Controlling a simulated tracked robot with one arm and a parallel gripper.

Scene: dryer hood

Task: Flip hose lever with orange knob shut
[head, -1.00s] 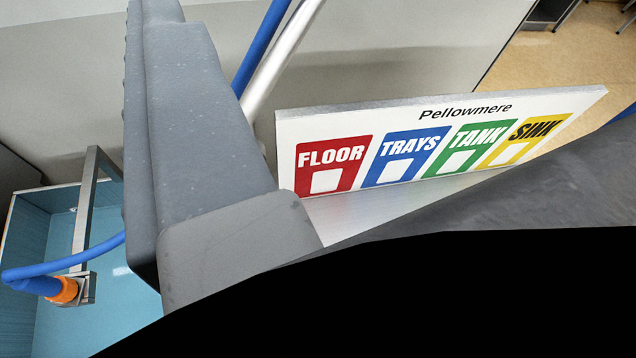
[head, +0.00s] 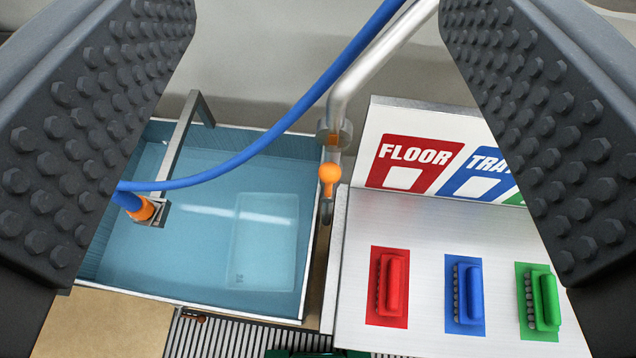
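The orange knob (head: 329,173) is near the middle of the head view. It sits at the lower end of a metal pipe (head: 383,62), just below a round fitting (head: 334,133). A small dark metal piece hangs below the knob; I cannot tell the lever's exact position. A blue hose (head: 262,140) runs from the top to an orange-collared end (head: 140,208) at the left of the tub. My gripper (head: 318,130) is open, its two studded dark pads at the left and right of the picture. The knob is between them in the picture, apart from both and farther off.
A blue water-filled tub (head: 190,260) with a grey bracket (head: 181,140) lies left of the knob. At right, a metal counter (head: 420,215) holds red (head: 391,288), blue (head: 468,295) and green (head: 541,300) brushes. A colour-labelled sign (head: 420,150) stands behind them.

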